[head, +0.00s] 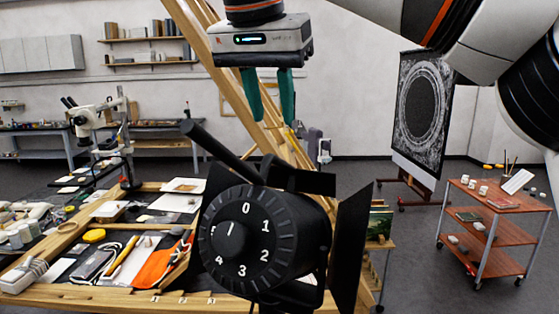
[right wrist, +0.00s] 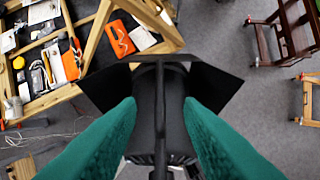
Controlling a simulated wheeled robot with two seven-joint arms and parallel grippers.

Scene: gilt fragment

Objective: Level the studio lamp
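The black studio lamp (head: 312,235) stands close in front at the bottom middle of the head view, its numbered dial (head: 240,242) facing me. Dark flaps (head: 350,245) flank its far end. A black bar handle (head: 218,145) slants from its top toward upper left. Whether the lamp is level I cannot tell. My right gripper (head: 270,118) points down above the lamp, its green fingers apart and empty. In the right wrist view, the lamp (right wrist: 173,125) lies below and between the open fingers (right wrist: 160,105), with a thin dark bar along its middle. My left gripper is out of view.
A wooden frame beam (head: 232,85) rises behind my right gripper. A cluttered wooden-edged worktable (head: 120,298) with a microscope (head: 88,118) fills the left. A red-brown cart (head: 495,225) and a dark ornamented panel (head: 420,108) stand at the right. Grey floor is clear between them.

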